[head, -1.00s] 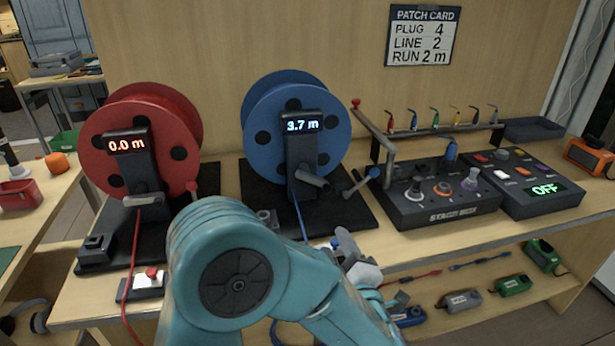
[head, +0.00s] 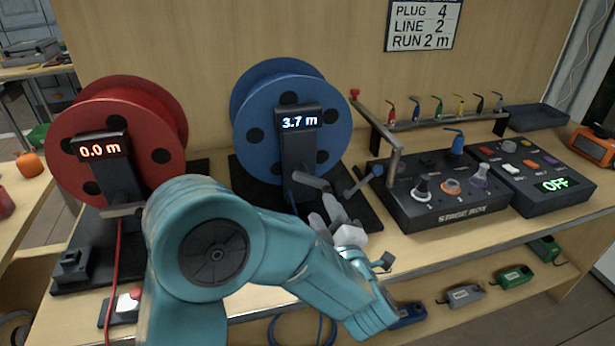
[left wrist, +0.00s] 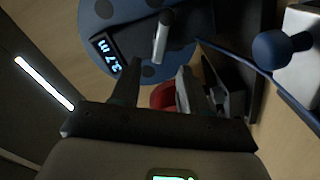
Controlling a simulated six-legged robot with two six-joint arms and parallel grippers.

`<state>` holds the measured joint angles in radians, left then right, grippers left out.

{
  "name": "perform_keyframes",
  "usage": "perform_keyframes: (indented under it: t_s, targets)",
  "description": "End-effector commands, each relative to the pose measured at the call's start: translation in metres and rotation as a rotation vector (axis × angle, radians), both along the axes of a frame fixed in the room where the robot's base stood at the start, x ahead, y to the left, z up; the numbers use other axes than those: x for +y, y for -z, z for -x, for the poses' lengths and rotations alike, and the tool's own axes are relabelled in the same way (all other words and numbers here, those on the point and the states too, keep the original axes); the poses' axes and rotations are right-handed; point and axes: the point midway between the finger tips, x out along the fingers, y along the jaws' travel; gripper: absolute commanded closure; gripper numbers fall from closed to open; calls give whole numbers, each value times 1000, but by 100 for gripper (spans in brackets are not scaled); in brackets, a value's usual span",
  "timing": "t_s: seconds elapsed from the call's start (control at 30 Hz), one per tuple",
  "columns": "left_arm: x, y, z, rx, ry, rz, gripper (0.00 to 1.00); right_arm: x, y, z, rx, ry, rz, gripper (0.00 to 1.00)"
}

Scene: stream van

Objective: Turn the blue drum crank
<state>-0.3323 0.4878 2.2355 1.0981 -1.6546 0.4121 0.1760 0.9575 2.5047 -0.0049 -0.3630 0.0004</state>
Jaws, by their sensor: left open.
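The blue drum (head: 292,115) stands on a dark base, with a display (head: 298,119) reading 3.7 m. A grey crank handle (head: 311,180) juts from the front of its stand. My left gripper (head: 328,212) is open and empty, just below and in front of the crank handle. In the left wrist view, the grey handle (left wrist: 162,38) lies ahead of the fingertips (left wrist: 155,85), apart from them. A blue ball knob (left wrist: 271,48) shows at the right. My right gripper is out of view.
The red drum (head: 117,140), reading 0.0 m, stands to the left. A stage box (head: 447,195) and an OFF panel (head: 535,182) are to the right, behind them a rail of coloured plugs (head: 437,108). A lower shelf holds several small devices (head: 462,294).

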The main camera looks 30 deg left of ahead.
Motion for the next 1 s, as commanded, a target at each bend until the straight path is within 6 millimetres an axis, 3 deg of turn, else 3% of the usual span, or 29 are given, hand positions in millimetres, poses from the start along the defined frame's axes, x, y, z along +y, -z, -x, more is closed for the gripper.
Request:
perform_keyframes:
  t_s: [0.4,0.6,0.9,0.93,1.0]
  targets:
    - [74,-1,-61,2,-4,-1,55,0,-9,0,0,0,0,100]
    - [90,0,-75,2,-1,-1,55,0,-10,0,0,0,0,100]
    - [92,0,-78,2,0,-1,55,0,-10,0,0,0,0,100]
    - [92,0,-78,2,0,-1,59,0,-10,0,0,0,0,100]
    - [92,0,-78,2,0,-1,81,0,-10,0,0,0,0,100]
